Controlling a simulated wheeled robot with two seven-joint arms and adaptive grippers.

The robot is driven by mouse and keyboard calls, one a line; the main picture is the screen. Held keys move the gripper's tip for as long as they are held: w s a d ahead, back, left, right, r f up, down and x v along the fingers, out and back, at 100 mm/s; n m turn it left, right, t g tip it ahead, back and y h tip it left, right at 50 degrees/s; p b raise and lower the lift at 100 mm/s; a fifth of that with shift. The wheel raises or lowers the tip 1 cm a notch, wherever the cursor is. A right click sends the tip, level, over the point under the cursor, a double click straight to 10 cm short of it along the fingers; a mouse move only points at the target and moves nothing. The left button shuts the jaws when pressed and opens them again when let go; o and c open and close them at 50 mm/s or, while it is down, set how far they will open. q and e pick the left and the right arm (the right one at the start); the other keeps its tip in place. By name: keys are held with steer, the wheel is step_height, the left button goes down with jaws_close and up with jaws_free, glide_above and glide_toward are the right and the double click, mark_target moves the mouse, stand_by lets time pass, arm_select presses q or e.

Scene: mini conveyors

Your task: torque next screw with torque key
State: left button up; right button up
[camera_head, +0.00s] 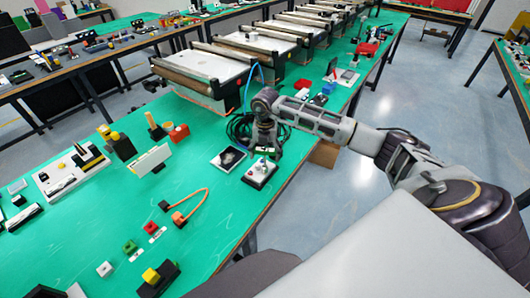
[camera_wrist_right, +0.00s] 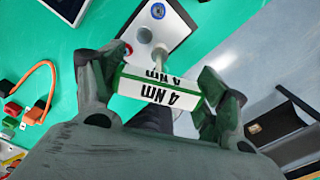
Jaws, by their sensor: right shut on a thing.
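My right gripper (camera_head: 266,146) is shut on the torque key (camera_wrist_right: 160,88), a white and green block marked "4 Nm", which lies across between the two fingers in the right wrist view. A grey shaft runs from the key up toward the white screw plate (camera_wrist_right: 137,28). Whether its tip touches a screw is unclear. A blue-ringed screw (camera_wrist_right: 144,35) shows beside the shaft, and another round screw (camera_wrist_right: 158,11) sits near the plate's top. In the head view the screw plate (camera_head: 255,182) lies on the green table just below the gripper. My left gripper is not in view.
A black-framed tablet (camera_head: 228,158) lies left of the plate. An orange cable (camera_head: 204,194) with connectors lies nearer. Dark cables (camera_head: 238,130) are coiled behind the gripper. Conveyors (camera_head: 205,72) stand farther back. The table's right edge is close to the plate.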

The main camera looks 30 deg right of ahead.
steer(key=shift+f, duration=0.2)
stand_by(0.3)
steer(key=shift+m+p, duration=0.9)
steer(key=shift+m, duration=2.1)
steer(key=m+p, duration=0.2)
steer(key=m, duration=0.4)
steer(key=shift+r, duration=0.1)
steer(key=m+p, duration=0.3)
steer(key=m, duration=0.3)
steer(key=shift+s+m, duration=0.1)
steer(key=shift+m, duration=0.3)
steer(key=shift+a+m, duration=0.1)
steer(key=shift+m, duration=1.2)
steer(key=shift+a, duration=0.1)
steer(key=shift+m, duration=0.4)
steer(key=shift+d+m, duration=0.2)
steer(key=shift+m, duration=0.2)
